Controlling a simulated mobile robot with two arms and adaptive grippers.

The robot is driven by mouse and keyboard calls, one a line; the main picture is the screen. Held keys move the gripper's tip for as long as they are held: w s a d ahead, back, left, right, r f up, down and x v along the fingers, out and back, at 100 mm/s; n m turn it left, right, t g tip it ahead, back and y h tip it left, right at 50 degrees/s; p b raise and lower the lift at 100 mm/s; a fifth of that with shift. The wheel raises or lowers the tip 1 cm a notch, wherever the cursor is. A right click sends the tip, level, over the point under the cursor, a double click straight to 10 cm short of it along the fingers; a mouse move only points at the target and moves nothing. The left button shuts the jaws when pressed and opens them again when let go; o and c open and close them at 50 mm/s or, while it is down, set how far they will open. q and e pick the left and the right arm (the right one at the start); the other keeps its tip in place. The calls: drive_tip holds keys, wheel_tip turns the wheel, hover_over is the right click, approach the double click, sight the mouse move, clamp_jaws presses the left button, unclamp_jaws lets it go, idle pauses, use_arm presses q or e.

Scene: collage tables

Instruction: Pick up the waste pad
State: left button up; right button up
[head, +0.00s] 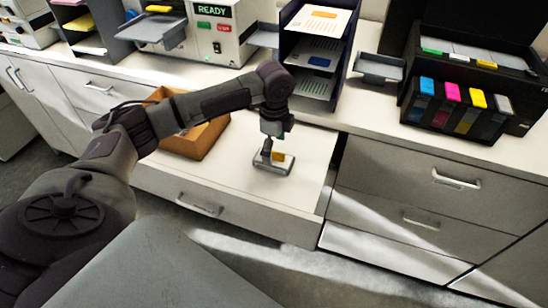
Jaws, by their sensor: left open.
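A small flat grey pad (275,168) with a yellow patch on its top lies on the pale floor of a pulled-out drawer (228,192). I take it for the waste pad. A thin upright part rises from its left side; I cannot tell whether it is a handle or a finger of mine. My left gripper (272,140) points down right over the pad and is open. Whether its fingers touch the pad is too small to tell. My right gripper is out of view.
A brown open box (196,138) sits left of the pad, under my left forearm. Behind are a machine marked READY (218,28), a dark tray rack (317,58) and a printer with coloured cartridges (462,95). Closed drawers (420,200) stand to the right.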

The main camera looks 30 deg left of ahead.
sight(274, 153)
use_arm(q)
drive_tip(key=f, duration=0.2)
drive_tip(key=f+p, duration=0.1)
drive_tip(key=shift+w+a+f, duration=0.15)
drive_tip(key=shift+a+f, duration=0.05)
drive_tip(key=shift+f, duration=0.15)
drive_tip(key=c, duration=1.3)
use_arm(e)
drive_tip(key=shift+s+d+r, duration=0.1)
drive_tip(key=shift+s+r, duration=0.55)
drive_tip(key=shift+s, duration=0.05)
